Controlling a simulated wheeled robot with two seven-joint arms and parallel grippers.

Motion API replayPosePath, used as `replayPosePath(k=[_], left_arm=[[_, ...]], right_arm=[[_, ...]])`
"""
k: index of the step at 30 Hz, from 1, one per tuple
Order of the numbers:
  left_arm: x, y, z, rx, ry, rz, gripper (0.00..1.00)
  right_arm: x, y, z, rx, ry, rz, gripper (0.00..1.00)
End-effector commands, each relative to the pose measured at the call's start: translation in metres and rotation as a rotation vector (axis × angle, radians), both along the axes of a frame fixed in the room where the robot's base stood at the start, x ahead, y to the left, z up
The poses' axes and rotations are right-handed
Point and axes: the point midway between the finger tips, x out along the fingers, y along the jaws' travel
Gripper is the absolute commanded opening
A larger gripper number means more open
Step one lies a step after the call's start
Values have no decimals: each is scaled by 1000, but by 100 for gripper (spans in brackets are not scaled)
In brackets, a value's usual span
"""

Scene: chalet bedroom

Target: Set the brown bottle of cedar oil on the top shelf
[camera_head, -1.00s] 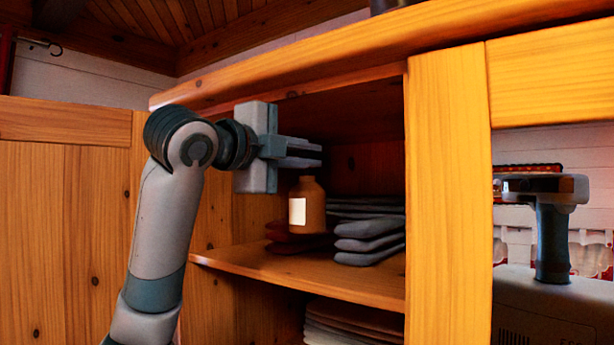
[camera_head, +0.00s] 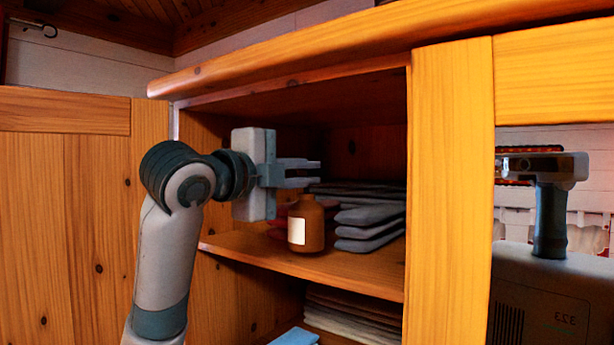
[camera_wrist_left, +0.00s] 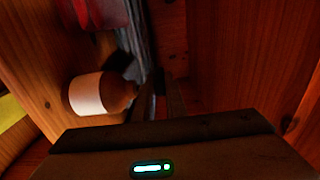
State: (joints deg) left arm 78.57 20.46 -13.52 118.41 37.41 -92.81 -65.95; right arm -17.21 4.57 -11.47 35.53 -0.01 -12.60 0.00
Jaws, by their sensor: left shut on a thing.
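The brown bottle (camera_head: 306,228) with a white label is upright inside the cabinet, at the front of the upper shelf (camera_head: 340,270). Its base looks on or just above the boards; I cannot tell if it touches. My left gripper (camera_head: 312,173) reaches in from the left and is shut on the bottle's top, which the fingers partly hide. My right gripper is not in view.
A stack of folded grey cloths (camera_head: 368,228) lies right of and behind the bottle, with reddish cloths behind it on the left. Folded linens (camera_head: 355,316) fill the lower shelf. A thick post (camera_head: 452,190) bounds the opening on the right; the cabinet top (camera_head: 330,55) overhangs it.

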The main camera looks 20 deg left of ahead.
Motion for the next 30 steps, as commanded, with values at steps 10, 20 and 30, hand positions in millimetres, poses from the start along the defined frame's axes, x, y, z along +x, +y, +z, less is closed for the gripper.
replayPosePath(k=[10,20,30], left_arm=[[3,-2,-14,0,-1,-1,0],[3,-1,-17,1,-1,0,0],[3,-1,-17,0,0,0,30]], right_arm=[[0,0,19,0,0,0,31],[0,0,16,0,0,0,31],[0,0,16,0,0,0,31]])
